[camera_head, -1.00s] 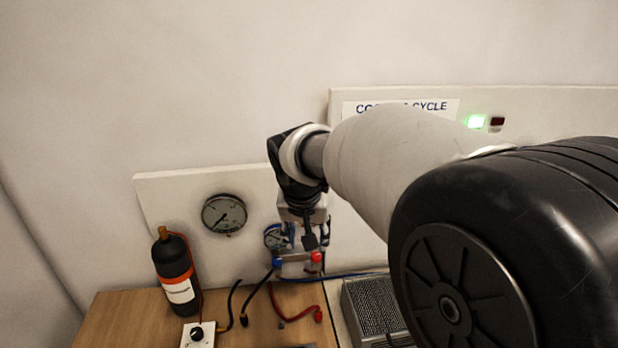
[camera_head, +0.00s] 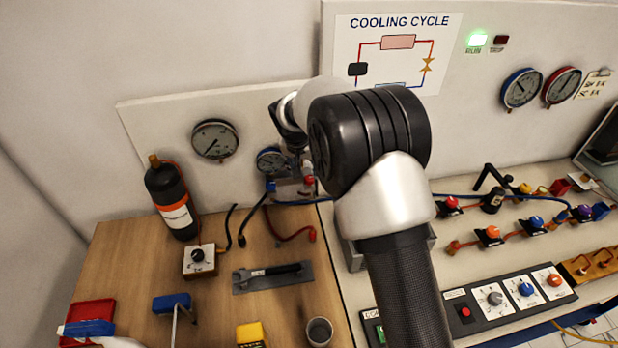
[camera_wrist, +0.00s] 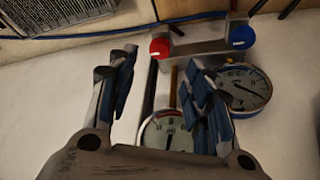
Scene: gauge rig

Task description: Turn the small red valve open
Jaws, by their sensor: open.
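The small red valve (camera_wrist: 160,47) is a round red knob on the left end of a pale manifold block (camera_wrist: 200,48) in the wrist view. It also shows in the head view (camera_head: 309,181), just below my arm's end. My gripper (camera_wrist: 162,58) is open and empty, with one finger on either side of the frame's middle. The red knob shows between the fingertips, towards the left finger. I cannot tell how far beyond the tips it is. A blue valve knob (camera_wrist: 242,36) sits at the block's right end. In the head view my arm hides most of the gripper.
Two gauges, a white-faced one (camera_wrist: 168,132) and a blue-rimmed one (camera_wrist: 248,88), are close to the fingers in the wrist view. Hoses (camera_head: 285,226) hang below the manifold. A black bottle (camera_head: 172,200) stands on the wooden bench (camera_head: 130,262) at left.

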